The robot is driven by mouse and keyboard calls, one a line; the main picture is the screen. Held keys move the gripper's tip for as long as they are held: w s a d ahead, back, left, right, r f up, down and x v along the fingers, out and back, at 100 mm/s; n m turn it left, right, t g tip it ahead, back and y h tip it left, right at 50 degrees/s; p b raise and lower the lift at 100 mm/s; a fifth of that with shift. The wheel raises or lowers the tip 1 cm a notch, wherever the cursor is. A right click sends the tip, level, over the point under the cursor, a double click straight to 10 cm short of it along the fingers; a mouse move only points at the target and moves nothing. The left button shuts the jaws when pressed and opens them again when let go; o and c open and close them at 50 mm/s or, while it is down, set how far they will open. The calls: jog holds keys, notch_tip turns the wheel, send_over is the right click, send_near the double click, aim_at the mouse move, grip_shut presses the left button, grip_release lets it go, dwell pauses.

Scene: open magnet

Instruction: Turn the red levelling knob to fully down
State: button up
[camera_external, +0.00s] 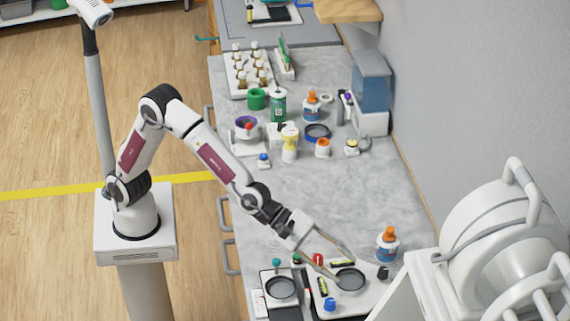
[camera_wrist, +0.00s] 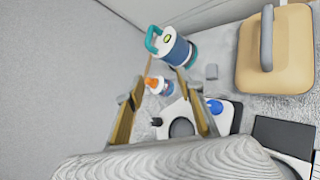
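The red knob (camera_external: 318,259) stands at the back-left part of a white levelling plate (camera_external: 372,296) in the external view. The plate carries a dark round disc (camera_external: 350,280), a blue knob (camera_external: 330,304) and a black knob (camera_external: 383,273). My gripper (camera_external: 345,270) is open and empty, with its two long fingers spread above the plate. In the picture the red knob shows between the fingers, near their roots; I cannot tell the height gap. The wrist view shows the spread fingers (camera_wrist: 165,70), the blue knob (camera_wrist: 214,105) and the black knob (camera_wrist: 157,121). I cannot make out the red knob there.
A second plate with a dark disc (camera_external: 281,289) and a teal knob (camera_external: 276,263) stands just left. An orange-capped bottle (camera_external: 387,246) stands behind the plate on the right. A large white machine (camera_external: 505,245) fills the right. The bench middle (camera_external: 320,195) is clear.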

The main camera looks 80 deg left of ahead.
jog(key=m+g+y, duration=0.5)
jog(key=m+y, duration=0.2)
jog(key=m, duration=1.4)
send_near(317, 257)
jog(key=w, duration=0.1)
jog(key=shift+f+m, duration=0.5)
jog(key=shift+m, duration=0.3)
jog(key=shift+f+g, duration=0.15)
jog(key=shift+g, duration=0.15)
jog(key=shift+x, duration=3.75)
grip_shut()
